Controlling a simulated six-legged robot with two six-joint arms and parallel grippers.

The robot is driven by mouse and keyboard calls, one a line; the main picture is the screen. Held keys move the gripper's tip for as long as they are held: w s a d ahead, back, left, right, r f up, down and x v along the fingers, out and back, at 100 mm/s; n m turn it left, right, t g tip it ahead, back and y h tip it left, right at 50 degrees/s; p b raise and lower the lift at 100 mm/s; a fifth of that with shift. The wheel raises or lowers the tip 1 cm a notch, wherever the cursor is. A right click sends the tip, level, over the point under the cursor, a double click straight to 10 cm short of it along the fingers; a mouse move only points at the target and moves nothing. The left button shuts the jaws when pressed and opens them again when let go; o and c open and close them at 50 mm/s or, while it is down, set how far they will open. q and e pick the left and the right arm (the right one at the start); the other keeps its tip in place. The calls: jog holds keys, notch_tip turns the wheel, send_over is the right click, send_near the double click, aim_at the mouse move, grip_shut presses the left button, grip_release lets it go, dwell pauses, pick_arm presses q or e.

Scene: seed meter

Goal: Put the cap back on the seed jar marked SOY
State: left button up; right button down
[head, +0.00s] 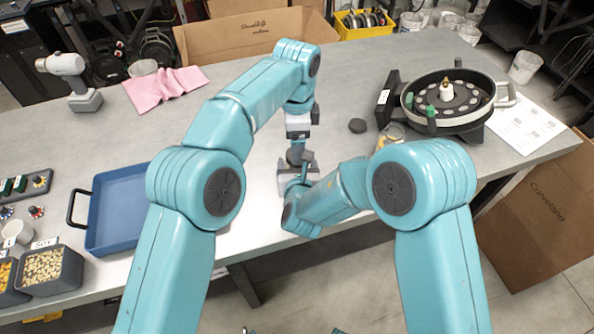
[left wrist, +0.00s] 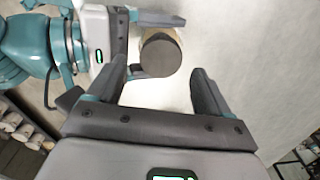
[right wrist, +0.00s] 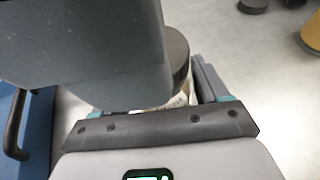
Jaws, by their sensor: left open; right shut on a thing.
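A small seed jar (right wrist: 183,99) with a pale label stands in my right gripper (head: 296,168), which is shut on it. A dark round cap (left wrist: 160,56) lies over the jar's mouth; it also shows in the right wrist view (right wrist: 178,57). I cannot tell whether it is fully seated, and I cannot read the jar's label. My left gripper (left wrist: 158,78) is open, its fingers on either side of the cap and apart from it in its wrist view. In the head view the left gripper (head: 298,138) is above the jar. It hides part of the right wrist view.
Another dark cap (head: 357,126) lies on the table, near a yellowish jar (head: 392,133). The seed meter (head: 452,100) is at the right. A blue tray (head: 125,205) and seed bins (head: 45,285) are at the left. A pink cloth (head: 165,88) lies behind.

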pick_arm(q)
jog(key=shift+r, duration=0.7)
pick_arm(e)
jog(key=shift+s, duration=0.1)
pick_arm(q)
jog(key=shift+c, duration=0.4)
jog(key=n, duration=0.1)
jog(key=r+n, duration=0.1)
jog(key=n, duration=0.3)
jog(key=shift+w+r, duration=0.1)
jog(key=shift+r, duration=0.15)
jog(key=n, duration=0.2)
jog(key=r+n, duration=0.1)
jog(key=n, duration=0.1)
jog(key=r+n, duration=0.1)
jog(key=n, duration=0.2)
jog(key=shift+f, duration=0.15)
